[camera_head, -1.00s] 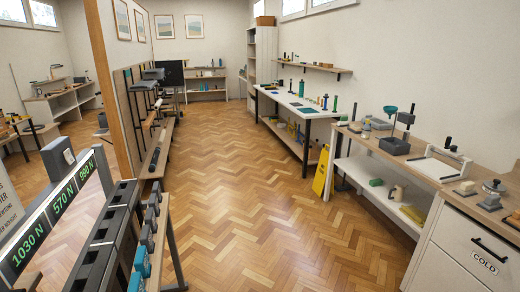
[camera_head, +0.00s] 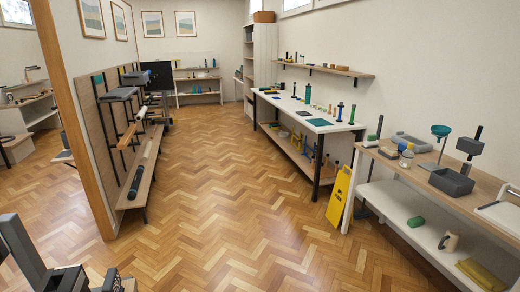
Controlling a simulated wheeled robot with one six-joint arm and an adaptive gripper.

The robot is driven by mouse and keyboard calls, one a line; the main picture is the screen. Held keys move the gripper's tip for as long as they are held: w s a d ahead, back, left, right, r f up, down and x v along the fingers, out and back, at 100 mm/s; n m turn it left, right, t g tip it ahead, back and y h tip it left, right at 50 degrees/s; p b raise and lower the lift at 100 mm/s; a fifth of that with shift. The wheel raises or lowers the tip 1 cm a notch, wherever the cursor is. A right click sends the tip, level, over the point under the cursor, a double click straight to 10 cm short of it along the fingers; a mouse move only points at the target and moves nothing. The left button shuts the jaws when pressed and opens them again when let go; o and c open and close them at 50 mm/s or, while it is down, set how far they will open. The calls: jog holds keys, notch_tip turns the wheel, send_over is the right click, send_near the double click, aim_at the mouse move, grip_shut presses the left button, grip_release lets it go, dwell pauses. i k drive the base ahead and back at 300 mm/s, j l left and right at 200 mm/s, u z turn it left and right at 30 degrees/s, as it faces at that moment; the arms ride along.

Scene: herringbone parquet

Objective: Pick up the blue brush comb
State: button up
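I cannot make out a blue brush comb for certain. Small blue things show on the white-topped table (camera_head: 290,110), among them an upright dark blue piece (camera_head: 340,111) and a flat blue mat (camera_head: 319,122). Small items on the far shelf unit (camera_head: 207,92) are too small to tell apart. My gripper is not in view.
Open parquet floor (camera_head: 215,200) runs down the middle. A yellow floor sign (camera_head: 339,196) stands by the right-hand workbench (camera_head: 455,200). A wooden-edged partition (camera_head: 72,130) with a low bench (camera_head: 141,180) is at left. Dark equipment (camera_head: 30,260) fills the lower left corner.

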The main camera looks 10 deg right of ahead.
aim_at(402, 147)
jog(key=i, duration=1.75)
jog(key=i+z, duration=0.15)
jog(key=i, duration=0.35)
jog(key=i+j+z, duration=0.1)
jog(key=i, duration=0.35)
jog(key=i+j+z, duration=0.15)
jog(key=i, duration=0.35)
jog(key=z, duration=0.15)
